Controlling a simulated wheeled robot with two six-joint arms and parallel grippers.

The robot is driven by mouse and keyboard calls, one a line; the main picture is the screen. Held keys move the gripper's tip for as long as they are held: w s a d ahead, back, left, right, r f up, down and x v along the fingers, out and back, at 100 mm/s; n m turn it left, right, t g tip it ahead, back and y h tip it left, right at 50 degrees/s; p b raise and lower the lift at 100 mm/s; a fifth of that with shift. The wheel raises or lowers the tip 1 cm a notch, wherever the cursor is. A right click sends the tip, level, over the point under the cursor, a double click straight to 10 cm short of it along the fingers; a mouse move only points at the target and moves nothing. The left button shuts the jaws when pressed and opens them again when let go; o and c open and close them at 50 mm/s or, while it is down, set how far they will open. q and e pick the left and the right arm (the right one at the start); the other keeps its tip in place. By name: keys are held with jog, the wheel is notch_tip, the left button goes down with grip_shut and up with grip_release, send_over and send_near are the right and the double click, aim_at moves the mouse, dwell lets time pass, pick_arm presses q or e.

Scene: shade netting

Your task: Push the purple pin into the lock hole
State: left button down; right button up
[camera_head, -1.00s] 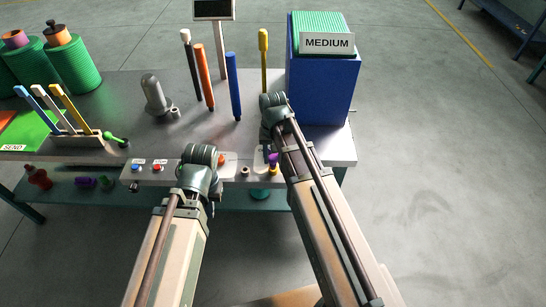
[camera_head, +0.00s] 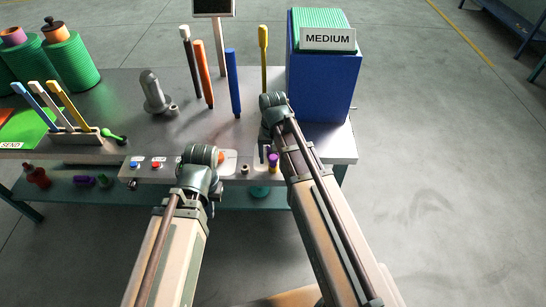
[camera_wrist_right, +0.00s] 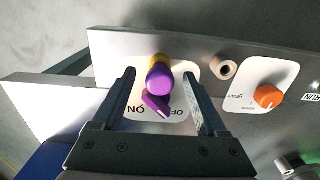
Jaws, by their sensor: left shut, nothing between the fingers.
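The purple pin (camera_wrist_right: 159,78), with a yellow end, stands at the panel in the right wrist view. It also shows in the head view (camera_head: 273,158) beside my right arm. A purple switch knob (camera_wrist_right: 157,104) on a white ON/OFF plate is just below it and partly covered. My right gripper (camera_wrist_right: 164,92) is open, its fingers on either side of the pin with gaps. A round metal-rimmed hole (camera_wrist_right: 227,68) is to the right; I cannot tell whether it is the lock hole. My left gripper (camera_head: 216,188) is shut and empty near the panel's front, its fingertips mostly hidden.
An orange knob (camera_wrist_right: 268,96) sits on the panel. Blue (camera_head: 134,165) and red (camera_head: 156,165) buttons are left of my left arm. A blue box (camera_head: 322,85) marked MEDIUM stands at the right. Several upright colored rods and a grey fixture (camera_head: 154,92) stand behind.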

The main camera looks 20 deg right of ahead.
aim_at(273, 157)
jog(key=shift+r, duration=0.1)
notch_tip(273, 157, up, 14)
jog(key=p, duration=1.3)
jog(key=shift+f+p, duration=0.2)
jog(key=shift+p, duration=0.2)
jog(key=s+a+n+h, duration=0.1)
jog(key=s+a+n, duration=0.6)
jog(key=s+a, duration=0.3)
jog(key=s, duration=0.4)
jog(key=shift+s+a, duration=0.15)
jog(key=shift+a, duration=0.1)
dwell(0.6)
